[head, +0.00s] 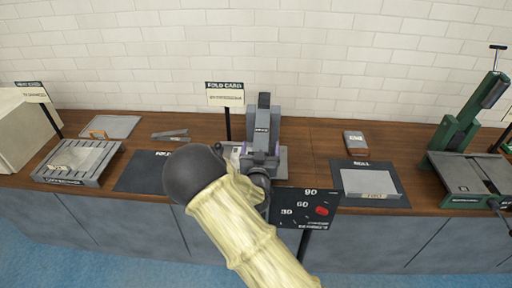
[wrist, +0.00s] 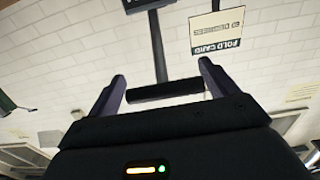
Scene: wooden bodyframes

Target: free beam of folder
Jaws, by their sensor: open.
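The folder (head: 264,112) is a grey machine at the middle of the bench, against the wall. My arm hides much of its front. My gripper (head: 262,162) is at the folder's front, with its purple fingers pointing at it. In the wrist view my gripper (wrist: 162,70) is open, one finger on each side. A dark horizontal bar (wrist: 165,91) on an upright stem lies between the fingers, like a T-handle. I cannot tell whether the fingers touch it. The beam itself is not clearly told apart from the rest of the folder.
A sign (head: 225,95) reading FOLD CARD stands behind my arm. A black angle board (head: 303,208) with numbers and a red spot stands at the front edge. A slotted grey tray (head: 78,163) is left; a grey plate (head: 369,183) on a dark mat and a green machine (head: 464,130) are right.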

